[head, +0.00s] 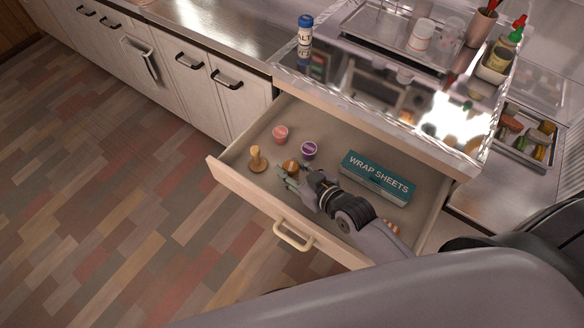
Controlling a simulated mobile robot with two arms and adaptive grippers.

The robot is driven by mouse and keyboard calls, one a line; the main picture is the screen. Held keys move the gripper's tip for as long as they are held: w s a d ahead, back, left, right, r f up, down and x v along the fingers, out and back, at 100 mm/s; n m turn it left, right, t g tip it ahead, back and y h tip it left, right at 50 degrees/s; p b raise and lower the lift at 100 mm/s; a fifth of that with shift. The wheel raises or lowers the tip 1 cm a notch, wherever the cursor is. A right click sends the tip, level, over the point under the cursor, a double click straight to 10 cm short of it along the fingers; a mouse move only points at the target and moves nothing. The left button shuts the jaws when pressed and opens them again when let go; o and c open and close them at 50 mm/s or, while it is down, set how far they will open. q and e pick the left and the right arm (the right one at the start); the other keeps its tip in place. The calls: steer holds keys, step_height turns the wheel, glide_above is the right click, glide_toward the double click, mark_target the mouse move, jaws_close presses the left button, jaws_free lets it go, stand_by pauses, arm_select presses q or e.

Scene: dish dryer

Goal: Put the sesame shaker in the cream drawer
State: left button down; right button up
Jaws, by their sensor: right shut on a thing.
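The cream drawer (232,184) is pulled open below the counter. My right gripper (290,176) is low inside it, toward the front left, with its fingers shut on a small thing. A small brown top (291,166) shows at the fingertips; this appears to be the sesame shaker, but the fingers hide most of it and no label can be read. I cannot tell whether it touches the drawer floor. My left gripper is not in view.
In the drawer are a wooden knobbed tool (257,160), a pink cup (280,133), a purple cup (309,149) and a teal wrap sheets box (376,177). A blue-capped shaker (304,32) stands on the counter above. The drawer's handle (293,235) faces the floor.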

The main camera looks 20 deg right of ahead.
steer(key=shift+f, duration=0.2)
steer(key=o, duration=1.2)
steer(key=shift+r, duration=0.3)
steer(key=v, duration=0.6)
steer(key=p+v, duration=0.1)
steer(key=v, duration=0.5)
steer(key=shift+r, duration=0.3)
